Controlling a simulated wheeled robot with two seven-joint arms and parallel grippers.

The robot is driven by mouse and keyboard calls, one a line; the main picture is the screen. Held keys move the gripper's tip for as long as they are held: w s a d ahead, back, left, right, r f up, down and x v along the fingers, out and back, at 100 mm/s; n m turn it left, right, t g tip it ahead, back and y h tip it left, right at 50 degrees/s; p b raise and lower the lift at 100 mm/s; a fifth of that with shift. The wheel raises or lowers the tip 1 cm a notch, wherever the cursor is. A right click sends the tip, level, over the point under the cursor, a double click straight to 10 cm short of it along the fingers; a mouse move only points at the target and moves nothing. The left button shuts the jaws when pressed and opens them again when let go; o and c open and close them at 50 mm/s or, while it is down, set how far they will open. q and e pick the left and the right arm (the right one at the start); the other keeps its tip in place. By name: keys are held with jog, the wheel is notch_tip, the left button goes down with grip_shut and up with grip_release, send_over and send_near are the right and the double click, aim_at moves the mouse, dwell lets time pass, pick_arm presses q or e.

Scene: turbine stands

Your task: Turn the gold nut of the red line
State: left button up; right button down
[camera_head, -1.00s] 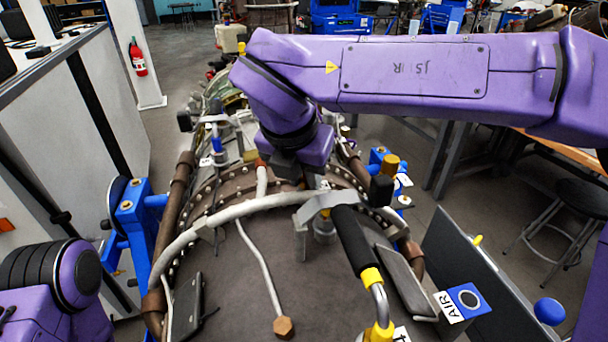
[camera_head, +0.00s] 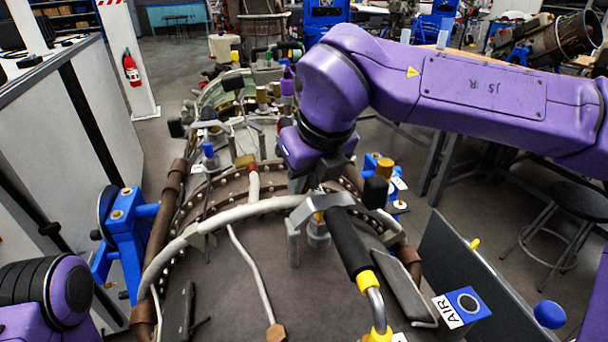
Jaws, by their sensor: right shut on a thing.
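My right gripper (camera_head: 304,184) points down over the dark turbine casing (camera_head: 215,270), just behind a bent grey metal bracket (camera_head: 335,203). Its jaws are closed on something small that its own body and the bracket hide. A small gold-yellow fitting (camera_head: 318,216) shows under the bracket, close to the jaws. A brown-gold hex nut (camera_head: 276,332) ends a pale line on the casing, well in front of the gripper. I cannot make out clearly which line is the red one. Of my left arm only a purple link shows at the lower left; its gripper is out of view.
A black handle with yellow collars (camera_head: 347,240) rises right of the gripper. A pale curved hose (camera_head: 190,238) crosses the casing. Blue stand parts (camera_head: 130,225) flank it at left. A dark panel (camera_head: 465,265) and an AIR label (camera_head: 447,311) are at right.

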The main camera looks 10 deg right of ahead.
jog(key=n+p, duration=0.1)
jog(key=n+y+p, duration=0.1)
jog(key=n, duration=0.1)
jog(key=n+p, duration=0.1)
jog(key=shift+w+d+r+n+g+y, duration=0.2)
jog(key=shift+d+n+g+y, duration=0.1)
jog(key=shift+g, duration=0.1)
jog(key=n+p, duration=0.1)
jog(key=n, duration=0.1)
jog(key=shift+w+d+f+n+g+y, duration=0.1)
jog(key=shift+n+g+y, duration=0.2)
jog(key=shift+g, duration=0.1)
jog(key=shift+w+f+n+g+y, duration=0.1)
jog(key=shift+n+g+y, duration=0.2)
jog(key=shift+n, duration=0.65)
jog(key=shift+w+f+n+g+y, duration=0.1)
jog(key=shift+n+g, duration=0.3)
jog(key=shift+n, duration=0.55)
jog(key=shift+d, duration=0.1)
jog(key=c, duration=1.2)
grip_release()
jog(key=shift+r, duration=0.1)
